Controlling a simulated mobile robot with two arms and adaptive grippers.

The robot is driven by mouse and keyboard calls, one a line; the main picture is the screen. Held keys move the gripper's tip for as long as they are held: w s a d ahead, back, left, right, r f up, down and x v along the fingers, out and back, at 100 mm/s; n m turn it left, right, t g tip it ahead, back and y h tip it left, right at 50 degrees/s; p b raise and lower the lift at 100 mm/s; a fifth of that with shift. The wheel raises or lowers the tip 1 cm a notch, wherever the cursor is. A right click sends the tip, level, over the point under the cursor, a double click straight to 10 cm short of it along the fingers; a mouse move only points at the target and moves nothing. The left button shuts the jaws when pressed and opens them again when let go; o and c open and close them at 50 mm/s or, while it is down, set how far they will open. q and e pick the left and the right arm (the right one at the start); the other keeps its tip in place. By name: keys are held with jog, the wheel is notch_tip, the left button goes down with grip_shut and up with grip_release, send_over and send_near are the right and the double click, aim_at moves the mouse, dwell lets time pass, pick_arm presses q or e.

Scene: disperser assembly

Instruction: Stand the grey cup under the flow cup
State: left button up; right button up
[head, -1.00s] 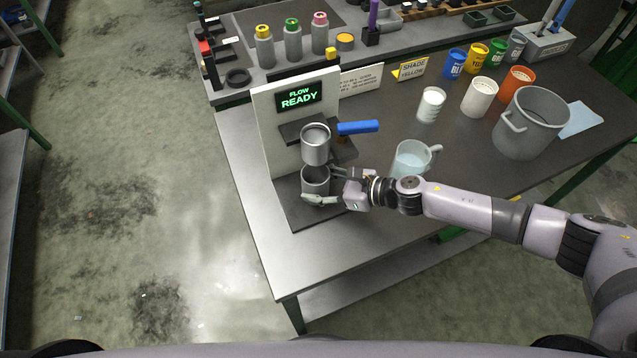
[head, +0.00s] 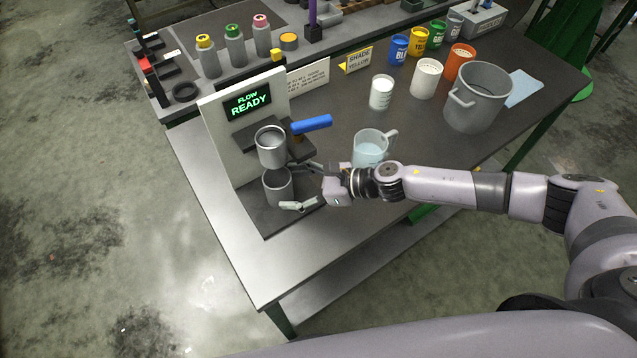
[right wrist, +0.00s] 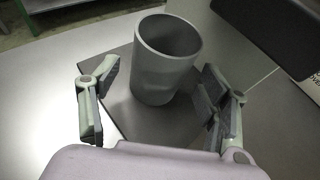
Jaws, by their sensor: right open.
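The grey cup (head: 278,187) stands upright on the dark base plate of the flow stand, below the flow cup (head: 270,146), which sits in the stand's bracket. In the head view the grey cup's rim is partly hidden by the flow cup. My right gripper (head: 300,188) is open, its fingers spread on both sides of the cup's near side. In the right wrist view the grey cup (right wrist: 165,60) stands beyond and between the open fingers (right wrist: 160,98), with gaps on both sides. My left gripper is not in view.
A blue handle (head: 312,124) sticks out right of the flow cup. A glass jug (head: 370,148) stands close behind my right wrist. A white cup (head: 381,92), paint cans and a large grey pot (head: 478,98) stand farther right. The table's left front is bare.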

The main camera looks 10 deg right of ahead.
jog(key=b+v, duration=0.1)
jog(key=v, duration=0.6)
jog(key=shift+f, duration=0.1)
jog(key=shift+b+v, duration=0.3)
jog(key=shift+v, duration=0.5)
